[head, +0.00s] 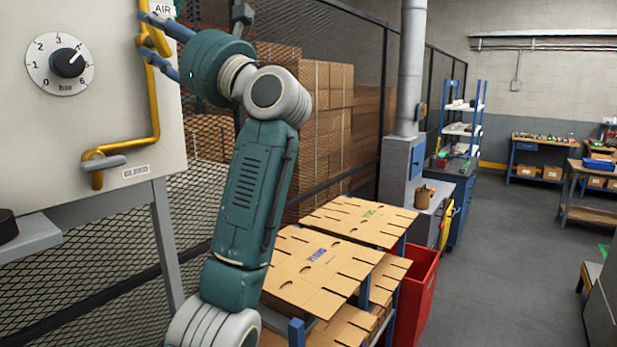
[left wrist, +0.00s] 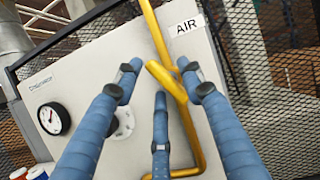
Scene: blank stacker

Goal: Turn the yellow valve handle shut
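The yellow valve handle (head: 157,41) is near the top right of the pale panel, below the AIR label. In the left wrist view the yellow handle (left wrist: 166,80) slants across the yellow pipe (left wrist: 151,25). My left gripper (head: 147,34) has its blue fingers spread on either side of the handle. In the left wrist view my left gripper (left wrist: 160,84) is open, two fingertips above and one below, with the handle in the gap. I cannot tell whether any finger touches it. My right gripper is not in view.
The panel carries a pressure dial (head: 61,64) and a grey lever (head: 103,163) by the BLEED label (head: 136,172). A mesh fence (head: 365,60) stands behind. Flat cardboard blanks (head: 300,265) lie on a rack beside a red bin (head: 415,290).

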